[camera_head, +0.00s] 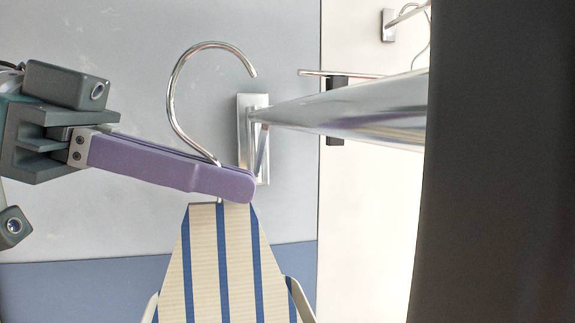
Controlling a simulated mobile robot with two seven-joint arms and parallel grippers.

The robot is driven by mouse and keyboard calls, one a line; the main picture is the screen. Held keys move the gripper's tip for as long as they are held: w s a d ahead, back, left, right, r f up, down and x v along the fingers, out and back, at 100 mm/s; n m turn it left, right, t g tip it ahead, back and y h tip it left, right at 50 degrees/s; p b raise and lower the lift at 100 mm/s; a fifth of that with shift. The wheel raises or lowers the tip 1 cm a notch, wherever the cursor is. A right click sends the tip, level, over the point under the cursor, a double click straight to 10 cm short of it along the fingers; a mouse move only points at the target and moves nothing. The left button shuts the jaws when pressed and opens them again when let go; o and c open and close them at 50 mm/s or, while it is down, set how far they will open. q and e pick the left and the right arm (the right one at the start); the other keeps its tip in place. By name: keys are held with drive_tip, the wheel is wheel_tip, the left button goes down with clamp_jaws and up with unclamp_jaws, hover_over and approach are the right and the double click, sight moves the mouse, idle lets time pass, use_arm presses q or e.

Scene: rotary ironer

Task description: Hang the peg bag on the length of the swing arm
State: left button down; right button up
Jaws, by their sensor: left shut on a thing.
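The peg bag (205,260) is cream with blue stripes and hangs upright below a silver wire hook (178,85). My left gripper (240,186) comes in from the left with purple fingers, shut on the hook's stem just above the bag. The hook's open tip points right, at upper middle. The swing arm (345,112) is a shiny metal bar that runs right from a wall bracket (246,150). The hook looks to be left of the bar's bracket end and apart from it; their depth is hard to judge. My right gripper is not in view.
A grey wall with a blue lower band (60,290) stands behind. A thinner metal rail (325,73) and a dark block show behind the bar. A large dark surface (500,160) fills the right side and hides the bar's right part.

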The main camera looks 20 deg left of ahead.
use_arm(q)
drive_tip(key=shift+w+d+r, duration=0.1)
drive_tip(key=shift+w+d, duration=0.65)
drive_tip(key=shift+d, duration=0.35)
drive_tip(key=shift+w+d+f+b, duration=0.2)
drive_tip(key=shift+d+f+b, duration=0.15)
drive_tip(key=shift+f, duration=0.25)
drive_tip(key=shift+w+d+f+b, duration=0.25)
drive_tip(key=shift+f+b, duration=0.1)
drive_tip(key=shift+f, duration=0.2)
drive_tip(key=shift+f+b, duration=0.45)
drive_tip(key=c, duration=0.9)
unclamp_jaws()
drive_tip(key=shift+c, duration=0.2)
